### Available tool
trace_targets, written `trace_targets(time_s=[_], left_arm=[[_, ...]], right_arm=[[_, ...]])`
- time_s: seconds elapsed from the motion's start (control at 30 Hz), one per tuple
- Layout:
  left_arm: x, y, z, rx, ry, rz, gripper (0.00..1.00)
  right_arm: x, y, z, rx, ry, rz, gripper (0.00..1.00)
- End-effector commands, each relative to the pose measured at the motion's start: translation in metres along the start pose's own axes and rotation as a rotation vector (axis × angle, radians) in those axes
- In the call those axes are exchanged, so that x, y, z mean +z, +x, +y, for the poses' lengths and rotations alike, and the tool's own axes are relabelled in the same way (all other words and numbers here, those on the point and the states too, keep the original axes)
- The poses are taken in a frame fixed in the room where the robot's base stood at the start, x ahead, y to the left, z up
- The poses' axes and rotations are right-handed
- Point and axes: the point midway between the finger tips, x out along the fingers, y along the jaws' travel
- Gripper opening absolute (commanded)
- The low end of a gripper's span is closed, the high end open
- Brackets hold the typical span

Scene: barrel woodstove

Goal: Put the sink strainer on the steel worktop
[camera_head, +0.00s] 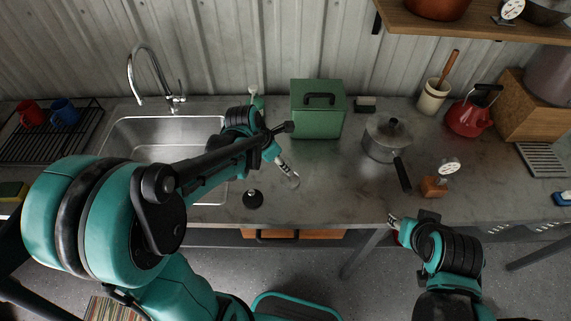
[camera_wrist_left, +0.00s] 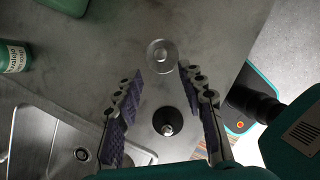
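A pale, see-through round disc with a ring at its middle, which looks like the sink strainer (camera_wrist_left: 162,55), appears over the steel worktop (camera_head: 330,200), just beyond the left fingertips. In the head view the disc (camera_head: 293,181) is at the left gripper's tip. My left gripper (camera_wrist_left: 163,74) points down at the worktop with its fingers spread apart and nothing gripped between them; it also shows in the head view (camera_head: 285,170). A black cone-shaped piece with a metal tip (camera_wrist_left: 168,122) stands nearby. My right gripper (camera_head: 393,222) is at the worktop's front edge; its finger gap is unclear.
The steel sink (camera_head: 125,135) is at left, partly hidden by my left arm. A green box (camera_head: 317,120) stands behind the left gripper. A lidded pot (camera_head: 383,140) and a gauge on a wooden block (camera_head: 434,187) stand right. The worktop's front middle is mostly clear.

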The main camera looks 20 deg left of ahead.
Motion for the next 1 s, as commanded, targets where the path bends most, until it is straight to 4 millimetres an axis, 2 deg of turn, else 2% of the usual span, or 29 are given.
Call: trace_targets(time_s=[0.17,0.27,0.37,0.6,0.8,0.9,1.0], left_arm=[[0.000,-0.016,-0.001,0.005,0.028,-0.001,0.40],[-0.003,-0.028,-0.008,0.026,0.167,-0.002,0.40],[-0.009,-0.046,-0.019,0.070,0.449,0.007,0.40],[-0.036,-0.091,-0.051,0.204,1.372,0.110,0.40],[-0.060,-0.112,-0.071,0.273,2.067,0.271,0.40],[-0.069,-0.117,-0.077,0.286,2.302,0.346,0.40],[-0.074,-0.119,-0.080,0.289,2.445,0.397,0.40]], right_arm=[[-0.002,-0.003,0.000,0.000,0.000,0.000,0.40],[-0.002,-0.003,0.000,0.000,0.000,0.000,0.40],[-0.002,-0.003,0.000,0.000,0.000,0.000,0.40],[-0.002,-0.003,0.000,0.000,0.000,0.000,0.40],[-0.002,-0.003,0.000,0.000,0.000,0.000,0.40],[-0.002,-0.003,0.000,0.000,0.000,0.000,0.40],[-0.002,-0.003,0.000,0.000,0.000,0.000,0.40]])
